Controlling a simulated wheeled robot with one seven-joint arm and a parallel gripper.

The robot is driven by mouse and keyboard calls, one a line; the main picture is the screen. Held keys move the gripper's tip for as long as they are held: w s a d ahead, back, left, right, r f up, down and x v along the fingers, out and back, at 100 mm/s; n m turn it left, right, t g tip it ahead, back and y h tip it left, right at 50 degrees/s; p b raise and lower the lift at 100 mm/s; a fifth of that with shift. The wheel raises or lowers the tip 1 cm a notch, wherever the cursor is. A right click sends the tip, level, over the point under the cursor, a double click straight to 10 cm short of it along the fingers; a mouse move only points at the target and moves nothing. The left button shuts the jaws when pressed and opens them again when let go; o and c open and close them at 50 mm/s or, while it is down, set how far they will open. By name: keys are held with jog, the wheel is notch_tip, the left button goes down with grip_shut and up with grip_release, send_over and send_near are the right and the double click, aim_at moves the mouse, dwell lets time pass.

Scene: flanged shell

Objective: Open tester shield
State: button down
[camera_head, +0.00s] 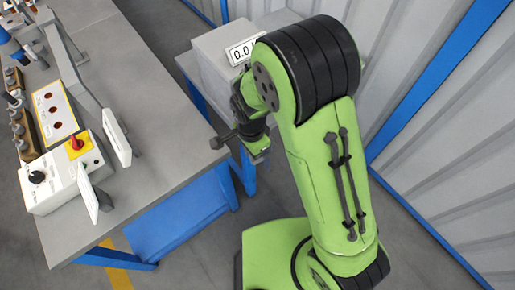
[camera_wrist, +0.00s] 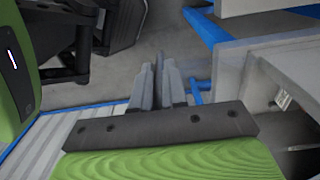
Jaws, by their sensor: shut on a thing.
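The tester is a light grey box (camera_head: 215,62) with a numeric display (camera_head: 242,52) on the blue-legged bench, partly hidden behind my arm. In the wrist view, a see-through panel (camera_wrist: 229,72), which looks like the tester shield, stands at the left edge of a grey box (camera_wrist: 292,60). My gripper (camera_wrist: 158,72) points away from the wrist camera, its two grey fingers close together just left of the panel. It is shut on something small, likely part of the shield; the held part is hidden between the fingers. The shield's exact angle cannot be told.
A grey workbench (camera_head: 150,150) at the left carries a control box (camera_head: 62,178) with a red and yellow switch, white panels and fixtures. Blue-framed corrugated walls (camera_head: 450,150) close off the right. Grey floor (camera_head: 190,255) is clear between bench and my base.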

dwell(0.3)
jog(key=c, duration=1.2)
grip_release()
jog(key=shift+o, duration=0.2)
notch_tip(320, 180, up, 16)
jog(key=p, duration=0.3)
jog(key=shift+f, duration=0.15)
